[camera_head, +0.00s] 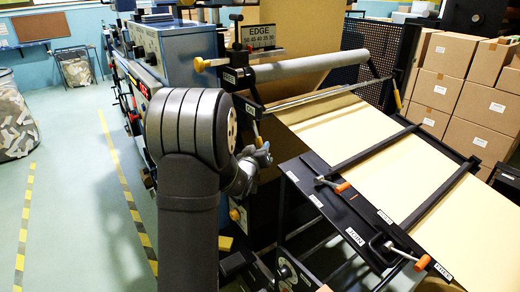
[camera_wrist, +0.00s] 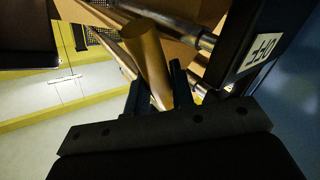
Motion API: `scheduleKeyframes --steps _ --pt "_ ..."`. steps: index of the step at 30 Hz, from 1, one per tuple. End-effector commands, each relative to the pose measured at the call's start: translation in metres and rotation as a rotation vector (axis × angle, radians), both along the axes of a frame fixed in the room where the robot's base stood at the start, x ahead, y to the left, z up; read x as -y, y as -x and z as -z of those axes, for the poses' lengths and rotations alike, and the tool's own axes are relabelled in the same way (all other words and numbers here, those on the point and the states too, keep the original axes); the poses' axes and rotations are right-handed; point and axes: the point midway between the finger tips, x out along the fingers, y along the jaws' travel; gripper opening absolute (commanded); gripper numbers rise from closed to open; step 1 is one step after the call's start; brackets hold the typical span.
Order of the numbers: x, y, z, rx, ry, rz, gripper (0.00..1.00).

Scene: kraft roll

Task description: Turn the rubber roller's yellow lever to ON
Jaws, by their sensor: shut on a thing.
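The yellow lever (camera_wrist: 148,58) is a thick round handle in the wrist view, tilted, with its lower end between my fingers. My gripper (camera_wrist: 158,92) is shut on it, one dark finger on each side. In the head view my gripper (camera_head: 262,153) is right of my dark arm, at the near end of the roller frame. A small yellow piece (camera_head: 257,131) shows just above it, apparently the lever; my arm and gripper hide its surroundings. A white label (camera_wrist: 265,50), turned in the wrist view, appears to read OFF.
A pale roller (camera_head: 315,67) spans the machine above kraft paper (camera_head: 355,133). A black table frame (camera_head: 345,215) with orange-handled clamps lies to the right. Stacked cartons (camera_head: 447,75) stand behind. The floor at left is open, with striped tape.

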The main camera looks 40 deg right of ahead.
Motion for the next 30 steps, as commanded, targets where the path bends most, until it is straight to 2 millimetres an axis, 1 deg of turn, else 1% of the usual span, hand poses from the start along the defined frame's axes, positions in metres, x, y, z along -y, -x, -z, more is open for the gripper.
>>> scheduleKeyframes --steps 13,21,30 --pt "0.0 0.027 -0.02 -0.277 0.0 0.001 0.0" --pt "0.0 0.036 -0.031 -0.403 -0.001 0.001 0.0" --pt "0.0 0.043 -0.039 -0.506 -0.003 0.0 0.0"
